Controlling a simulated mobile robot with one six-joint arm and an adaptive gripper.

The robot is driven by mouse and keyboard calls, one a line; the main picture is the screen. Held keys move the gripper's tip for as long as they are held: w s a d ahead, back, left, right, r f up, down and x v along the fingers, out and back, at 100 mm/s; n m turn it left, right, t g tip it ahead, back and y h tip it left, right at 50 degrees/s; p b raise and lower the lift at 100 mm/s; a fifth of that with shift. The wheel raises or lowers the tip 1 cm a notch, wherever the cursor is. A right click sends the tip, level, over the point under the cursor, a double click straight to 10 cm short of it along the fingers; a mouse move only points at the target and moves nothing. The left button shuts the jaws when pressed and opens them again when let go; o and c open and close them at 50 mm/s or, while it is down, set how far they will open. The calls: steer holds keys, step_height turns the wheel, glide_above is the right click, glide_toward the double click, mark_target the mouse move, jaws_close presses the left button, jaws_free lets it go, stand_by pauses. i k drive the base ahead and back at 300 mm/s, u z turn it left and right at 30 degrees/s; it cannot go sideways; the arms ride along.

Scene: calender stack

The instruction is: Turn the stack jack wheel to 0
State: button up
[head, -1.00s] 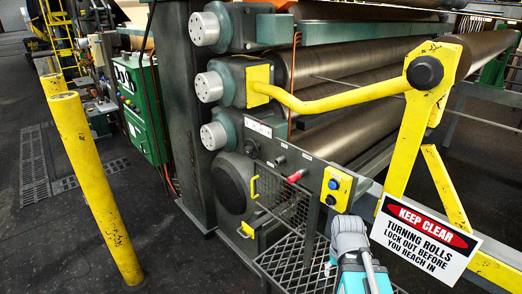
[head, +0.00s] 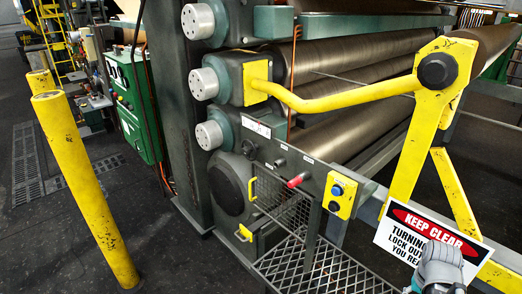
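No part in view is clearly marked as the stack jack wheel, and I see no readable 0. A large dark round disc (head: 232,184) sits low on the machine's end, left of the wire mesh guard. A control rail in front carries a red-ended knob (head: 298,180), small dark knobs, and a yellow box (head: 339,195) with a blue button and a dark one. Part of my arm shows at the lower right, in front of the warning sign. My gripper's fingers are not in view.
Rolls (head: 350,90) stretch back to the right. A yellow lever (head: 330,103) joins a yellow frame at right. A KEEP CLEAR sign (head: 400,222) hangs low right. A grating shelf (head: 315,268) juts out below the rail. Yellow posts (head: 85,190) stand left, with open dark floor between.

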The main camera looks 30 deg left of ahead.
mark_target(246, 151)
steer(key=z, duration=0.65)
steer(key=k, duration=1)
steer(key=u, duration=1.25)
steer(key=i, duration=0.4)
steer(key=u, duration=0.05)
